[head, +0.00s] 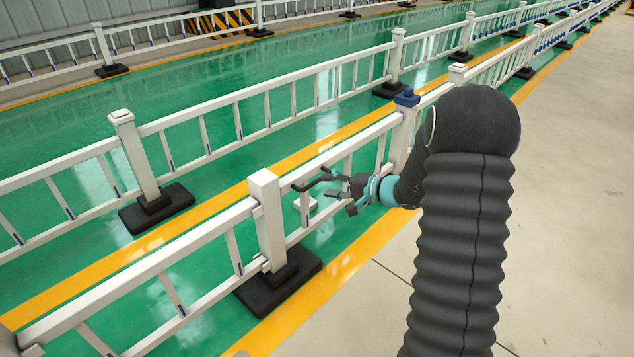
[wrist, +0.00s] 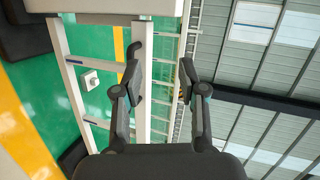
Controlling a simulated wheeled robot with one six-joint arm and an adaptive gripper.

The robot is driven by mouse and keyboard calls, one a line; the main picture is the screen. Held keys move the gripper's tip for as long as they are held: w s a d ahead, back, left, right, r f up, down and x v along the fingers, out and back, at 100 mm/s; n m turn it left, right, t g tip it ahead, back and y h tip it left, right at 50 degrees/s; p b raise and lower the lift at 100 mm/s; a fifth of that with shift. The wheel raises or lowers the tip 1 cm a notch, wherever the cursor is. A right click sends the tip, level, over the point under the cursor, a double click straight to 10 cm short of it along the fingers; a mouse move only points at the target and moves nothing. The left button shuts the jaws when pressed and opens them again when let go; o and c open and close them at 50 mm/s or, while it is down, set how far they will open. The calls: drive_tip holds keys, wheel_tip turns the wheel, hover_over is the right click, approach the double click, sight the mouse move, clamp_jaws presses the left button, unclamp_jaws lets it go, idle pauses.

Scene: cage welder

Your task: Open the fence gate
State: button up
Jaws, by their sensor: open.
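Which section is the gate I cannot tell for sure; this one (head: 365,135) has a top rail and upright bars. My gripper (head: 312,190) is open and empty by its top rail, near the square post. In the wrist view my gripper (wrist: 160,62) has its fingers apart, with a white rail (wrist: 142,112) showing between them, closer to the left finger. Whether they touch it I cannot tell. No latch is clearly visible.
The square post stands on a black base (head: 285,283). A second white fence (head: 265,90) runs behind, across the green floor (head: 80,250). A small white box (wrist: 91,80) lies on the floor beyond the bars. The beige floor (head: 570,180) at the right is clear.

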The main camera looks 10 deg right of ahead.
sight(317, 180)
drive_tip(key=w+d+f+m+t+h, duration=0.25)
drive_tip(key=w+d+f, duration=0.25)
drive_tip(key=d+f, duration=0.25)
drive_tip(key=shift+m+t+y, duration=0.25)
drive_tip(key=shift+y, duration=0.1)
drive_tip(key=x, duration=1.4)
drive_tip(key=shift+s+a+r, duration=0.1)
drive_tip(key=shift+s+a, duration=0.1)
drive_tip(key=shift+a, duration=0.1)
